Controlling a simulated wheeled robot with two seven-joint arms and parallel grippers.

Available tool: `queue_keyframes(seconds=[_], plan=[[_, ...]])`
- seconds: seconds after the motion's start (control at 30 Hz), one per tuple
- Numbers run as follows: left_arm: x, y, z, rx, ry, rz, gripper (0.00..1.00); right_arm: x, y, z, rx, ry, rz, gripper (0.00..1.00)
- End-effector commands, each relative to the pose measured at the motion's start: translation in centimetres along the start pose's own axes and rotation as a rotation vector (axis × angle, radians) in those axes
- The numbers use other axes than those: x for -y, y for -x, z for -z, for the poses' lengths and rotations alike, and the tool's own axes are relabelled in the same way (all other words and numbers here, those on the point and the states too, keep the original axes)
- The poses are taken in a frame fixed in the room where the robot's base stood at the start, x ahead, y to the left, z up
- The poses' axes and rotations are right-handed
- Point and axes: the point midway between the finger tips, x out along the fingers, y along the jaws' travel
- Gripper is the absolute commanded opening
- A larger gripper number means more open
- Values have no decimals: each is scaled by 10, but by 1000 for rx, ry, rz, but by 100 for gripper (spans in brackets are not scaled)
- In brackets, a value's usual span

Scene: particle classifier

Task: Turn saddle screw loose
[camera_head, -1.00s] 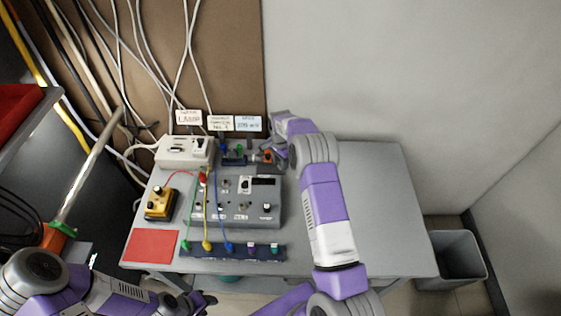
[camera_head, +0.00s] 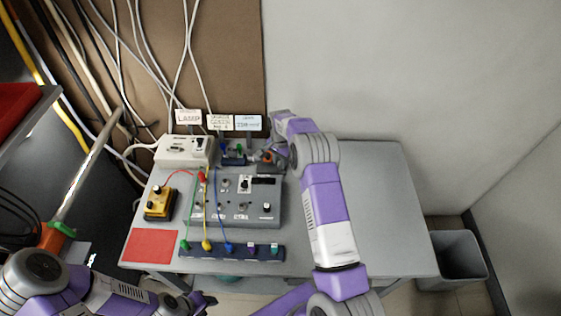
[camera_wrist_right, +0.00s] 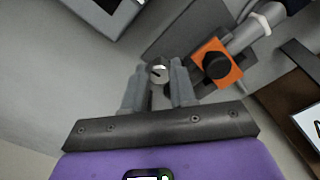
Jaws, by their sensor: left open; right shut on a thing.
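The saddle screw (camera_wrist_right: 159,72) is a small round silver head with a dark slot. In the right wrist view it sits between the two grey fingertips of my right gripper (camera_wrist_right: 160,82), which is shut on it. Beside it is an orange block (camera_wrist_right: 233,76) with a black knob. In the head view this orange part (camera_head: 267,157) shows at the back of the table, but my right arm hides the screw there. My left gripper (camera_head: 207,301) is open and empty, low in front of the table's front edge.
A grey control box (camera_head: 226,214) with coloured leads stands mid-table. A white lamp unit (camera_head: 180,150), yellow meter (camera_head: 160,203) and red sheet (camera_head: 150,246) lie left. A dark socket strip (camera_head: 205,251) runs along the front. The table's right side (camera_head: 385,210) is clear.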

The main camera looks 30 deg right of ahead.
Motion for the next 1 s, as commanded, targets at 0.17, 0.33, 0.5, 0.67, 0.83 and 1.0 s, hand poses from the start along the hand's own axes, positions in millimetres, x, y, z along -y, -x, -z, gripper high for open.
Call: queue_keyframes(seconds=[0.17,0.33,0.5,0.67,0.83,1.0], plan=[[2,-7,0,0,0,0,43,0,0,1,-3,150,3,0],[4,-11,0,0,0,0,43,0,0,1,-2,312,3,0],[5,-14,1,0,0,0,43,0,1,1,-2,474,2,0],[6,-16,1,0,0,0,43,1,1,1,-3,626,3,0],[7,-18,1,0,0,0,43,1,1,1,-3,787,3,0],[8,-20,1,0,0,0,43,0,1,1,-4,948,2,0]])
